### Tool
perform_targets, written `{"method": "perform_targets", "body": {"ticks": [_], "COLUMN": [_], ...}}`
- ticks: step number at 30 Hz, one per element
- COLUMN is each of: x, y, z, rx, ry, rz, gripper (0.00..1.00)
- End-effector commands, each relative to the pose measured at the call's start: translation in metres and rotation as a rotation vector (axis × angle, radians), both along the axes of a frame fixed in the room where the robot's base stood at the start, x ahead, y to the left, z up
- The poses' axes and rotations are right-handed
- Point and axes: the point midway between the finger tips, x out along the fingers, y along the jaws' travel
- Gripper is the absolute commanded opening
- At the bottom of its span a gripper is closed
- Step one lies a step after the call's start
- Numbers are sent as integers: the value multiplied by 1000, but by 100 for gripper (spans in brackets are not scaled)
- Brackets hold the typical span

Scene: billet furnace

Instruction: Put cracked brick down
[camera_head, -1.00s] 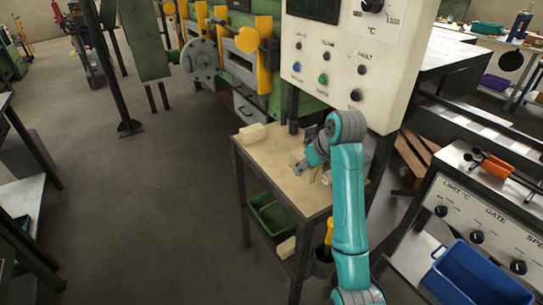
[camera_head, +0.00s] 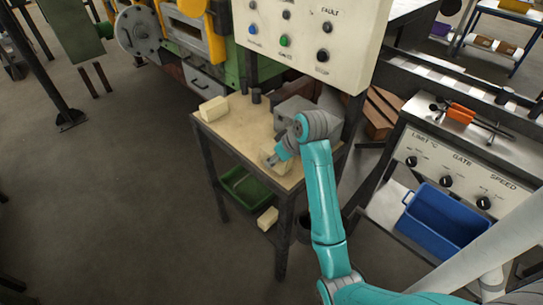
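A small table (camera_head: 235,128) with a pale top stands below the control panel. A cream brick (camera_head: 214,108) lies on its far left corner. Another cream block (camera_head: 268,150) shows at my gripper (camera_head: 275,161), low over the front right part of the tabletop. My arm partly hides this block, and I cannot tell whether it touches the table. The fingers are too small to tell open from shut. A third cream brick (camera_head: 268,218) lies on the lower shelf. No crack is visible on any of them at this size.
A grey metal block (camera_head: 293,110) and small dark cylinders (camera_head: 256,95) stand at the table's back. A green bin (camera_head: 241,187) sits on the lower shelf. The control panel (camera_head: 310,38) overhangs the back. A blue bin (camera_head: 446,218) is at right.

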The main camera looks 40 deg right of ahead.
Motion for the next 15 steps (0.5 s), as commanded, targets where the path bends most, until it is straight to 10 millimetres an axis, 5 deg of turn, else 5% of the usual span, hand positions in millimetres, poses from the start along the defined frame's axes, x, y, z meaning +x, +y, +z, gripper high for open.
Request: {"method": "perform_targets", "body": {"ticks": [14,15], "x": [-4,-4], "y": [-1,-1], "z": [-8,-8], "rx": [0,0], "ry": [-1,-1], "rz": [0,0], "gripper": [3,61]}}
